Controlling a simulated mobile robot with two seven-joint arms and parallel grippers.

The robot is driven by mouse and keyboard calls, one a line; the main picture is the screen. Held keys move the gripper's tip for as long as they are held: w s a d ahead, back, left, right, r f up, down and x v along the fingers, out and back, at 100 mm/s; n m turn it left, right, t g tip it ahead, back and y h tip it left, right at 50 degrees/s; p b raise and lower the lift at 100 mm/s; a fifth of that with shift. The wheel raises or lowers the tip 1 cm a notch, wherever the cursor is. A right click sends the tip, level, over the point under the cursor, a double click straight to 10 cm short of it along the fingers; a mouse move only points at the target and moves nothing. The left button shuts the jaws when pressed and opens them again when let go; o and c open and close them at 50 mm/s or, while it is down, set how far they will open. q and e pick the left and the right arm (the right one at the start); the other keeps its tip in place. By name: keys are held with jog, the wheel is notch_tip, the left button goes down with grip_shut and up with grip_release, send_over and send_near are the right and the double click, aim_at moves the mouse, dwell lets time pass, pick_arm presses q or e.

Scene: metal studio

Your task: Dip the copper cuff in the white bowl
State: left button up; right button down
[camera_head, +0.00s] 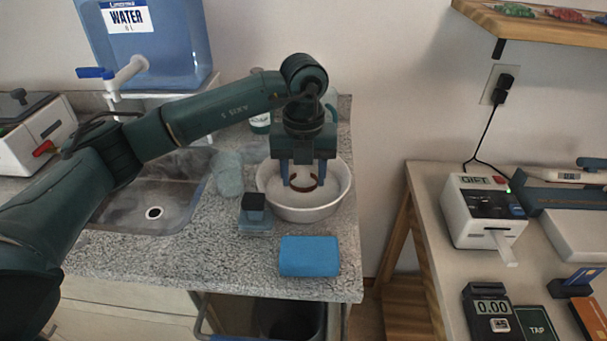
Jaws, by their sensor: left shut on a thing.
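The white bowl (335,204) stands on the speckled counter, to the right of the sink. My left gripper (302,180) points down over the bowl and is shut on the copper cuff (304,188), a brown open ring. The cuff is within the bowl's outline, low between the fingertips; I cannot tell whether it touches the contents or the bottom. The gripper fingers hide part of the bowl's back rim. My right gripper is not in view.
A blue sponge-like block (309,256) lies in front of the bowl. A small dark-lidded jar (254,212) stands at its left. The sink (150,195) and a water container (150,45) are further left. A separate table (440,250) with devices stands at right.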

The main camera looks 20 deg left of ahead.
pick_arm(q)
notch_tip(320, 180, up, 8)
jog(key=p, duration=0.4)
jog(key=shift+f, duration=0.2)
dwell(1.9)
jog(key=shift+f, duration=0.1)
dwell(0.4)
dwell(1.4)
notch_tip(320, 180, up, 4)
jog(key=p, duration=0.2)
jog(key=shift+p, duration=0.4)
jog(key=shift+d, duration=0.1)
